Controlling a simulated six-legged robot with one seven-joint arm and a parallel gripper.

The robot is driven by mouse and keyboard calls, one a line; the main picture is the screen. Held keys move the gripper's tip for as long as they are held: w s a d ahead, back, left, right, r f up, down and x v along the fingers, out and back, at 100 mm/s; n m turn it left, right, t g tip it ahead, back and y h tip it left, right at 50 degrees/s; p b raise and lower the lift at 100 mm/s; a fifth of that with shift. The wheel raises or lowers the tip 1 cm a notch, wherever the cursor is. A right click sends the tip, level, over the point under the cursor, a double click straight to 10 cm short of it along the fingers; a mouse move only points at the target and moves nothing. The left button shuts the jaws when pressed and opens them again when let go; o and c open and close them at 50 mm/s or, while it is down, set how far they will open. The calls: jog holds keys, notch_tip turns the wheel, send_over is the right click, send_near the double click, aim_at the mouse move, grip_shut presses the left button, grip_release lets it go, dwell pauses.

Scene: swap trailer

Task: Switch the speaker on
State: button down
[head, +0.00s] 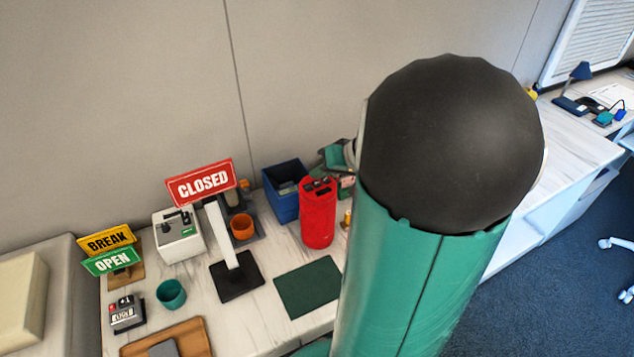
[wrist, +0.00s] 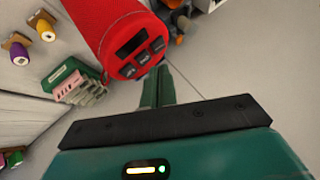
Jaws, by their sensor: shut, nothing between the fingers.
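The speaker (head: 317,215) is a red upright cylinder on the white desk, right of a blue bin. In the wrist view the red speaker (wrist: 112,30) fills the top, showing its top face with a dark rectangular panel (wrist: 131,40) and three dark buttons (wrist: 142,58). I see no lit mark on the panel. My gripper (wrist: 158,72) shows in the wrist view as green fingers, shut and empty. Its tips appear close beside the buttons; whether they touch cannot be told. In the head view my arm hides the area right of the speaker.
A red CLOSED sign (head: 201,182) stands on a post. A dark green mat (head: 309,287) lies in front.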

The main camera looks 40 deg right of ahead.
aim_at(321, 185)
jog(key=shift+f, duration=0.1)
jog(key=shift+f, duration=0.3)
jog(key=shift+f, duration=0.35)
dwell(0.8)
jog(key=shift+r, duration=0.75)
jog(key=shift+r, duration=2.5)
